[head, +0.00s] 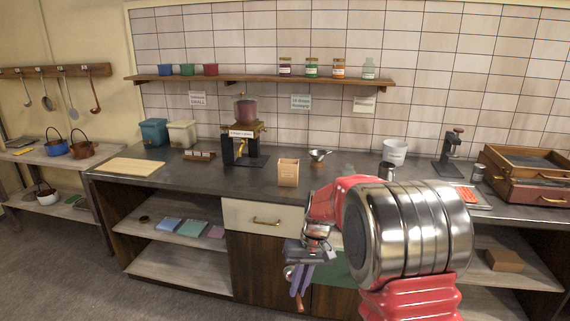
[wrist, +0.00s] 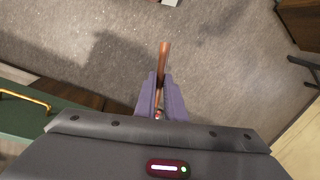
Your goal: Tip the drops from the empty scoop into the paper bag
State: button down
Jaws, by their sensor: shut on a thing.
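My gripper (head: 299,282) hangs in front of the counter, below its top, with purple fingers pointing down. It is shut on a copper-coloured handle, which seems to be the scoop's (wrist: 164,62); the handle sticks out beyond the fingertips in the wrist view. A small round metal part shows beside the fingers in the head view, but whether it is the scoop's bowl, and what it holds, I cannot tell. The paper bag (head: 288,174) stands upright on the counter near its front edge, above and behind my gripper. No drops can be made out.
A small metal funnel-like vessel (head: 319,154) stands right of the bag. The roller machine (head: 243,145) is behind and left. A wooden board (head: 130,167) lies at the left. A metal cup (head: 387,171) and white bucket (head: 394,151) stand right. The drawer front (head: 262,217) is below the bag.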

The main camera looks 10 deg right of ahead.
aim_at(287, 169)
jog(key=u, duration=0.65)
jog(key=i, duration=0.95)
jog(key=u, duration=0.1)
